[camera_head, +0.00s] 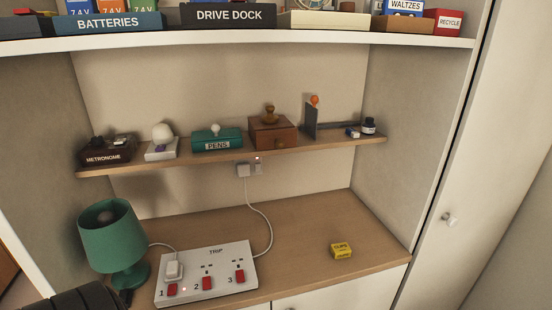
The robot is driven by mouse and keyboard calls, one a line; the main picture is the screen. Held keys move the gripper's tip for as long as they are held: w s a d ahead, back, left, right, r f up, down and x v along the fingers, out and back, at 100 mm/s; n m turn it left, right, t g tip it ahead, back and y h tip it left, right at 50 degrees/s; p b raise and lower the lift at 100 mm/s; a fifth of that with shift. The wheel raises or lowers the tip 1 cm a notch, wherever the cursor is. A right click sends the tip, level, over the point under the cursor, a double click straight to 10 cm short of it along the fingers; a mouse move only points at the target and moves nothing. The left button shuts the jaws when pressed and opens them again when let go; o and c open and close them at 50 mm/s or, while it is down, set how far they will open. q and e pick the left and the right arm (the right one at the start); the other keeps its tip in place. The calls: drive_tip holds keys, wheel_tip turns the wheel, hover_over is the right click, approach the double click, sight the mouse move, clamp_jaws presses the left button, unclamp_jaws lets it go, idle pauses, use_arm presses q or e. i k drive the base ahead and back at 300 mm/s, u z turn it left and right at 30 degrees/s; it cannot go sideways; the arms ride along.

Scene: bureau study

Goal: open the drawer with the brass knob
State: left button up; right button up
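No drawer with a clearly brass knob can be made out. White cabinet fronts (340,290) show under the desk top, cut off by the bottom edge, so any knobs lower down are out of view. A small brown wooden box (272,134) stands on the middle shelf, with a rounded brownish knob-like piece (269,114) on top. A pale, silvery knob (449,219) sits on the tall white door at the right.
The desk top (300,235) holds a green lamp (112,240), a white switched power strip (207,273) with a plugged cord, and a yellow clips box (341,251). The shelf (230,155) above carries several small items. A dark ribbed shape (75,300) is at the bottom left.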

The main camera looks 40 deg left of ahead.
sight(269, 140)
drive_tip(key=u, duration=1.3)
drive_tip(key=k, duration=0.4)
drive_tip(key=z, duration=1.35)
